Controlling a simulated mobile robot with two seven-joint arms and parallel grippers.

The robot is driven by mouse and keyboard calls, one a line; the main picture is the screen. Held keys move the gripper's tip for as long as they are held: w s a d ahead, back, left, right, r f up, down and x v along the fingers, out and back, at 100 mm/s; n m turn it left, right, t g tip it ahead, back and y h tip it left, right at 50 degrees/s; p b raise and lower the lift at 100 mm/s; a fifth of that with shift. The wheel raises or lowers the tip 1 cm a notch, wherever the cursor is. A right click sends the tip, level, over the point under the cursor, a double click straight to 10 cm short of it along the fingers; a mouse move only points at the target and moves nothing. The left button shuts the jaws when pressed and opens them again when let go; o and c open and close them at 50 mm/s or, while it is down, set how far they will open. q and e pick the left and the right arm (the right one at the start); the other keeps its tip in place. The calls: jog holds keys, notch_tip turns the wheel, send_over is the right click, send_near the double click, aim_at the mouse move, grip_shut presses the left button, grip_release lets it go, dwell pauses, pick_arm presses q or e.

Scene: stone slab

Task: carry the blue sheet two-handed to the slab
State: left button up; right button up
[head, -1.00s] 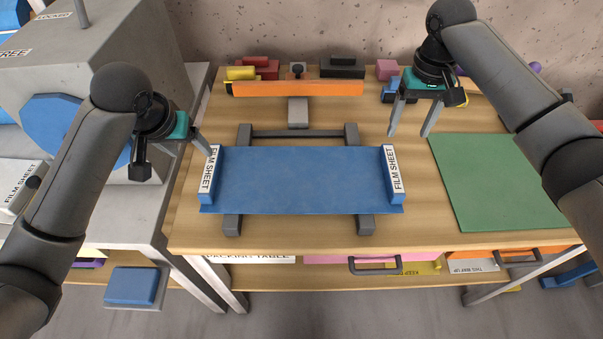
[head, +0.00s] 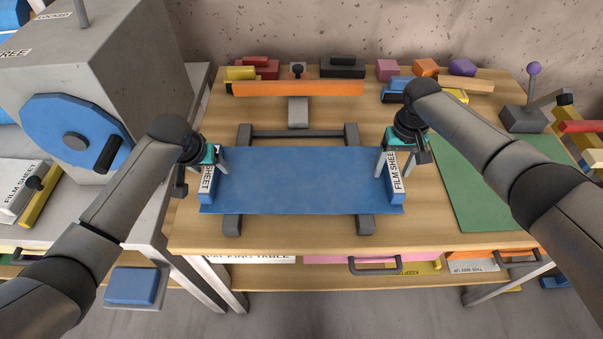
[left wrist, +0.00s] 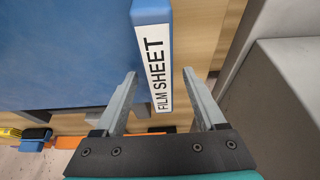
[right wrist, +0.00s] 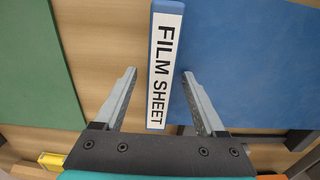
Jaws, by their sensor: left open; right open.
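The blue sheet (head: 300,180) lies flat across a dark grey frame (head: 232,224) on the wooden table, with a raised, labelled blue bar at each end. My left gripper (head: 216,163) is open at the left bar (head: 206,186). In the left wrist view its fingers stand on either side of the bar's end (left wrist: 152,50), with gaps. My right gripper (head: 390,165) is open at the right bar (head: 397,190). In the right wrist view its fingers stand on either side of that bar (right wrist: 163,60), also with gaps. I cannot tell which surface is the slab.
A green sheet (head: 480,195) lies to the right on the wooden table (head: 300,238). An orange bar (head: 300,88) and several coloured blocks line the back. A grey machine with a blue crank disc (head: 75,130) stands left on a grey table.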

pick_arm(q)
jog(key=shift+w+f, duration=0.1)
jog(key=shift+f, duration=0.05)
pick_arm(e)
jog(key=shift+f, duration=0.15)
pick_arm(q)
jog(key=shift+c, duration=0.4)
pick_arm(e)
jog(key=shift+c, duration=0.4)
pick_arm(q)
grip_shut()
pick_arm(e)
grip_shut()
